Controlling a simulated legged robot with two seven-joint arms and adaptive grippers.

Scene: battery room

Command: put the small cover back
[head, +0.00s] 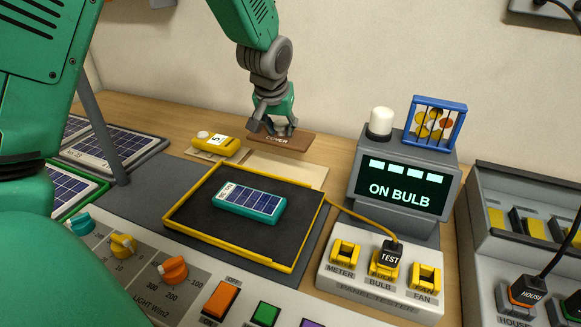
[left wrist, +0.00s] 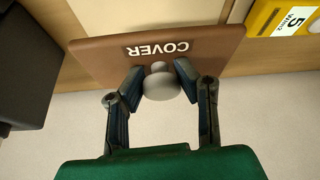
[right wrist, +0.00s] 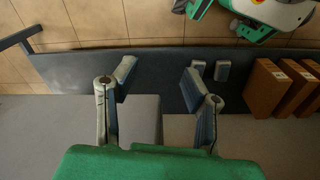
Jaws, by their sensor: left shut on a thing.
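My left gripper (head: 277,127) is shut on the grey round knob of the cover. In the left wrist view the knob (left wrist: 161,82) sits between the fingertips and the brown plate (left wrist: 110,65) lies beyond it. I cannot tell whether the cover touches the bench below. My right gripper (right wrist: 155,85) is open and empty in the right wrist view, over a dark surface and away from the cover.
A yellow block marked 5 (head: 218,144) stands left of the cover. In front is a yellow-edged black tray (head: 190,217) with a small solar panel (head: 250,203). The display reading ON BULB (head: 400,188) and the panel tester (head: 375,288) stand right. Brown boxes (right wrist: 270,90) show in the right wrist view.

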